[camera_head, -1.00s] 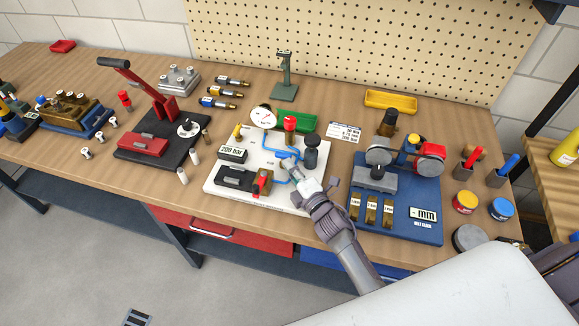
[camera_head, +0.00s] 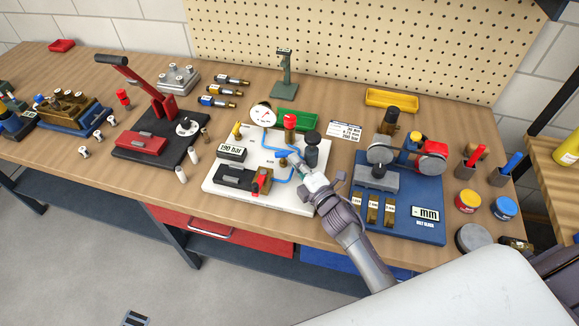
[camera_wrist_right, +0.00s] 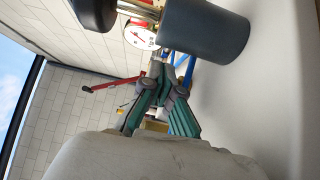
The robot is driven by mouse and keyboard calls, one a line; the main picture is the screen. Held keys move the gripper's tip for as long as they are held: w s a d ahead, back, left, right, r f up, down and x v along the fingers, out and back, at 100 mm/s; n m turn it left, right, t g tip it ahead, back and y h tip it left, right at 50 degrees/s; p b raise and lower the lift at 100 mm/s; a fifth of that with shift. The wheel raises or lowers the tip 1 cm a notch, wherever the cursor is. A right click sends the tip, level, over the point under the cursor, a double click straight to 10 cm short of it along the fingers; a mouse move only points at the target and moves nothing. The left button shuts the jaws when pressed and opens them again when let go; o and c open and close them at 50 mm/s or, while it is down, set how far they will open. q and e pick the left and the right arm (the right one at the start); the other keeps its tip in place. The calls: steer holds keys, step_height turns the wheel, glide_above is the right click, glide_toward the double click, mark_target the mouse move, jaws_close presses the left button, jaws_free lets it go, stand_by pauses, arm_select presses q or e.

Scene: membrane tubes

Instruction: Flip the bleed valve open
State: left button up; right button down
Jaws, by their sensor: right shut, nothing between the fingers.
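The white test board (camera_head: 225,196) carries a round gauge (camera_head: 262,113), blue tubes (camera_head: 276,143), a red-capped fitting (camera_head: 290,121), a dark knob (camera_head: 312,140) and a red handle (camera_head: 262,181) at its front. A small valve fitting (camera_head: 283,162) sits on the blue tubing near the middle; no readable label confirms it as the bleed valve. My right gripper (camera_head: 298,163) is shut and empty, just right of this fitting; contact cannot be told. In the right wrist view its fingers (camera_wrist_right: 160,78) meet near the blue tubes, beside a large dark cylinder (camera_wrist_right: 204,32). My left gripper is not in view.
The blue gauge-block board (camera_head: 408,228) stands close on the right of my right arm. A black press base (camera_head: 135,150) stands left of the white board. Bare table shows along the front edge.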

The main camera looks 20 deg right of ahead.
steer(key=shift+w+d+b, duration=0.4)
steer(key=shift+w+d, duration=0.05)
stand_by(0.6)
steer(key=shift+s, duration=0.1)
steer(key=s, duration=0.4)
steer(key=s+d, duration=0.1)
steer(key=s, duration=0.2)
steer(key=s+d, duration=0.1)
steer(key=s, duration=0.3)
steer(key=shift+s+d, duration=0.15)
steer(key=shift+s, duration=0.15)
steer(key=shift+s, duration=0.1)
